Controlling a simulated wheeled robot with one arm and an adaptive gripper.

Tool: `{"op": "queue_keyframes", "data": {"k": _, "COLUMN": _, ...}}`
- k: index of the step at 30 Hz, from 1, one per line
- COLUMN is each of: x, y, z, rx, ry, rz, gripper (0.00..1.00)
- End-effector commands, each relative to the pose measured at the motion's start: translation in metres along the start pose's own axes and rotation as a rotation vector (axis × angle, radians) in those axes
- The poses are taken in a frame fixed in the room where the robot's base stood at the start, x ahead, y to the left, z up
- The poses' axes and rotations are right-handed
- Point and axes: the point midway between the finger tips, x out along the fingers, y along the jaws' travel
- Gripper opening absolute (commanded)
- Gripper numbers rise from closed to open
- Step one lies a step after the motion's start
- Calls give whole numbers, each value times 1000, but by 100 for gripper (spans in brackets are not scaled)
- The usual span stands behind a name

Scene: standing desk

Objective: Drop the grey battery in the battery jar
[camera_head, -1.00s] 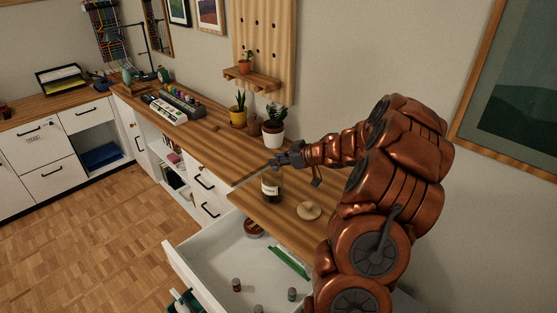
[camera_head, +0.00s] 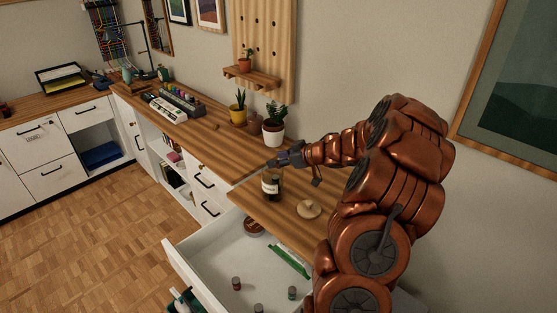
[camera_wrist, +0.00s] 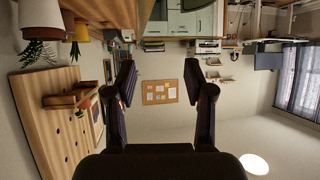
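The battery jar (camera_head: 271,187), clear with a white label and dark contents or shading inside, stands upright on the wooden desk near its front edge. My gripper (camera_head: 279,160) is just above and behind the jar's mouth in the head view. In the wrist view my gripper (camera_wrist: 159,85) has its two fingers wide apart with nothing between them. Small batteries lie or stand in the open drawer: one with a red part (camera_head: 236,284), one at the bottom edge (camera_head: 258,308) and one greenish-grey (camera_head: 292,293). I cannot tell which is the grey battery, or whether one is in the jar.
A round wooden lid (camera_head: 309,209) lies on the desk right of the jar. The open white drawer (camera_head: 215,268) also holds a round brown tin (camera_head: 254,227) and a green-edged item (camera_head: 290,262). Potted plants (camera_head: 273,131) stand behind the jar by the wall.

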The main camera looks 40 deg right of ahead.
Motion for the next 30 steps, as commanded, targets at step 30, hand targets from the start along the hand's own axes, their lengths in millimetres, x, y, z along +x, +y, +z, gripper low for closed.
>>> {"op": "queue_keyframes", "data": {"k": 30, "x": -75, "y": 1, "z": 0, "rx": -1, "ry": -1, "rz": 5, "gripper": 55}}
